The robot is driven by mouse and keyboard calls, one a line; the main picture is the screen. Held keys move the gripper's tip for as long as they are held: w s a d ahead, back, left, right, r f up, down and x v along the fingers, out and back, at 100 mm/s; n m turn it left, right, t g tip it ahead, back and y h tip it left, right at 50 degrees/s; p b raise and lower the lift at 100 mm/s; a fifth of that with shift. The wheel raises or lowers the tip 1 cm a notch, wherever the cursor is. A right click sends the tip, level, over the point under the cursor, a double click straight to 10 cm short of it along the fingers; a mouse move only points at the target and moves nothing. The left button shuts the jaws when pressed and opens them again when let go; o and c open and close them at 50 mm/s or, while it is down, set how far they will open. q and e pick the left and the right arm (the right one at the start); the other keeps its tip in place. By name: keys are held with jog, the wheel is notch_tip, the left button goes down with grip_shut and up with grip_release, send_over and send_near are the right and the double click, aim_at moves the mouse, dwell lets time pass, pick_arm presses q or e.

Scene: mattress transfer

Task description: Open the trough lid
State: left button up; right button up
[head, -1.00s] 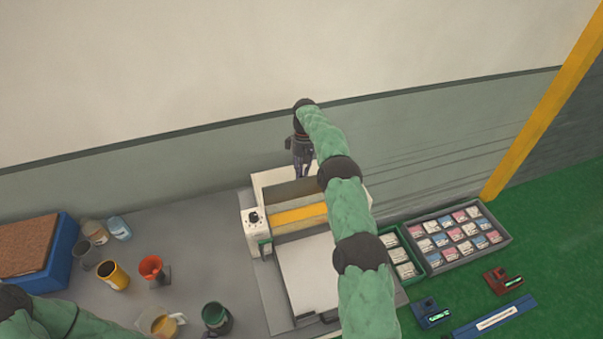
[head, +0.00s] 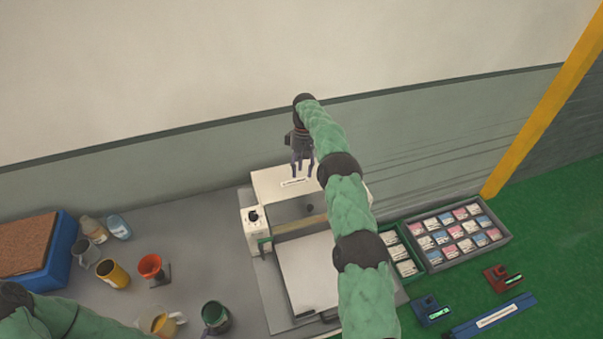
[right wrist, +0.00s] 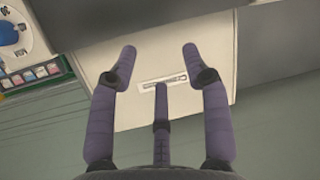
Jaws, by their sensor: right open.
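The pale trough unit (head: 256,230) stands on the grey bench. Its grey lid (head: 290,209), with a small dark knob (head: 310,208), appears to lie down over the trough opening. The white rear top (head: 272,180) carries a label (head: 294,183), which also shows in the right wrist view (right wrist: 162,80). My right gripper (head: 302,172) points down over the rear top, behind the lid. Its fingers are spread and empty in the right wrist view (right wrist: 158,65). They look apart from the knob. My right arm covers the right part of the unit. My left gripper is out of view.
A green tray (head: 403,253) and a larger grey tray (head: 460,235) of packets stand right of the unit. Several cups, including an orange one (head: 150,266), bottles and a blue box (head: 62,250) stand to the left. Bench between cups and unit is mostly clear.

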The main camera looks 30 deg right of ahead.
notch_tip(320, 180, up, 7)
jog(key=shift+r, duration=0.2)
dwell(0.6)
